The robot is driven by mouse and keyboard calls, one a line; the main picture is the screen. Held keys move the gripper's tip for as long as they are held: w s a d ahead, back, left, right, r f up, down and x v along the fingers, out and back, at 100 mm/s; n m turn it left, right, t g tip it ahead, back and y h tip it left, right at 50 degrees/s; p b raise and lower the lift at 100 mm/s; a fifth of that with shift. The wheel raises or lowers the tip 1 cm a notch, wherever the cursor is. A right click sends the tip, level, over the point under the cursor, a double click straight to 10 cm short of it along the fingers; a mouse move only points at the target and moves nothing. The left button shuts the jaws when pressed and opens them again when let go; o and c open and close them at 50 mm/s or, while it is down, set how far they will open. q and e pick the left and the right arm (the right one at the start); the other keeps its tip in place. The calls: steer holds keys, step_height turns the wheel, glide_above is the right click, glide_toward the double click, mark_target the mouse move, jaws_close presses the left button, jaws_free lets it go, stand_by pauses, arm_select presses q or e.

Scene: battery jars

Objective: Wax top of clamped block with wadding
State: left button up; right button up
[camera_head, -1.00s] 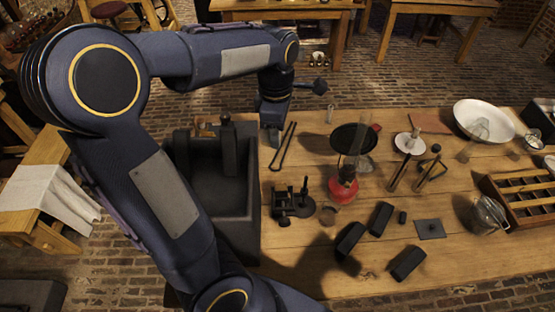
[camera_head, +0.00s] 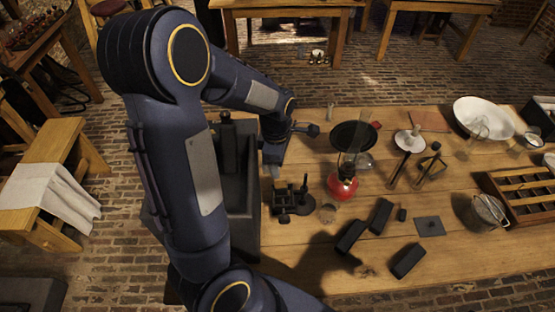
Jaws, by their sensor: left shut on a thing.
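My left gripper (camera_head: 273,160) hangs over the left part of the table, just behind the dark clamp (camera_head: 283,197). It is shut on a small pale grey piece (camera_head: 274,172), which looks like the wadding and is mostly hidden by the gripper. The piece seems apart from the clamp, up and left of it in the picture. The clamp stands on the table with dark upright parts and a round base beside it. The block in it is too small and dark to tell from the clamp. My right gripper is not in view.
A red-based lamp (camera_head: 342,187) with a glass chimney and a small glass (camera_head: 328,213) stand right of the clamp. A dark trough (camera_head: 243,225) is on the left, partly behind my arm. Several black blocks (camera_head: 381,216) lie in front. A white bowl (camera_head: 482,117) is at back right.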

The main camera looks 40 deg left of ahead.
arm_select(q)
steer(key=shift+f, duration=0.7)
steer(key=b, duration=0.4)
glide_above(279, 186)
step_height(279, 186, down, 4)
steer(key=shift+a+f, duration=0.15)
steer(key=shift+f+b, duration=0.7)
steer(key=shift+f, duration=0.25)
